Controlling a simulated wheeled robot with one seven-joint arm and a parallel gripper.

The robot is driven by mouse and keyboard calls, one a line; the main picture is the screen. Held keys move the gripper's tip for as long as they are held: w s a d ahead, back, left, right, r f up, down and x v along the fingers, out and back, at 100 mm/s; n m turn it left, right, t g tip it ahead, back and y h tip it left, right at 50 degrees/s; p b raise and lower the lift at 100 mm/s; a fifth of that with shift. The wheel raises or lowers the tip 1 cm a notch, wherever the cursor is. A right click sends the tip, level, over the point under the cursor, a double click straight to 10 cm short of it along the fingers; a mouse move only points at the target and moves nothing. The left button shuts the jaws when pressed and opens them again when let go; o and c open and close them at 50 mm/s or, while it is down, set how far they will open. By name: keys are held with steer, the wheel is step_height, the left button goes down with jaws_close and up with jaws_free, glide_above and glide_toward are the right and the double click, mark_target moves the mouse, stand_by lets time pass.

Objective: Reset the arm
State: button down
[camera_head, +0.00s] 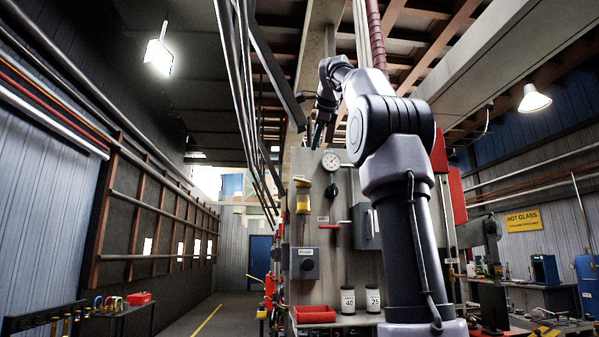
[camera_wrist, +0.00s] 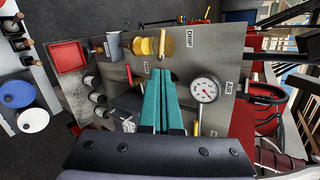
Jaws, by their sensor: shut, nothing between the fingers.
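My gripper (camera_head: 318,133) is raised at the end of my bent arm, near the top of the grey control panel (camera_head: 348,200) in the head view. In the wrist view my gripper (camera_wrist: 160,74) shows two teal fingers pressed together, with nothing between them. The fingers point towards the panel face, and the round gauge (camera_wrist: 204,90) is just to their right in the picture. The gauge (camera_head: 331,160) also shows in the head view. The gap between fingertips and panel cannot be judged.
The panel bears a yellow cylinder (camera_head: 303,199), a pump box (camera_head: 304,264) and a red-handled lever (camera_head: 331,236). A red tray (camera_head: 316,314) and two labelled jars (camera_head: 347,299) (camera_head: 373,299) stand below. An open aisle (camera_head: 222,318) runs along the left. A workbench (camera_head: 535,285) stands at right.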

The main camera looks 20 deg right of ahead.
mark_target(296, 180)
steer(key=shift+f, duration=0.15)
